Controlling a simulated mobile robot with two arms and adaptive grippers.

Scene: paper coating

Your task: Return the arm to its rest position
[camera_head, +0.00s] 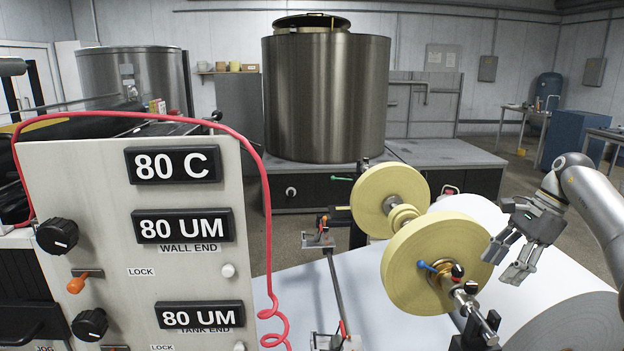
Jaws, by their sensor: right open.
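My right gripper (511,262) is at the right of the head view, on an arm that comes in from the right edge. Its two fingers are spread and point down and left. Nothing is between them. It hangs in front of the white paper roll (560,257), just right of a yellow disc (432,245) on a spindle. I cannot tell whether it touches the paper. My left gripper is not in view.
A control panel (105,225) with displays, knobs and orange levers fills the left front. A red cable (262,190) loops beside it. A second yellow disc (385,190) sits behind the first. A large steel tank (325,95) stands at the back. Blue cabinets (572,138) stand far right.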

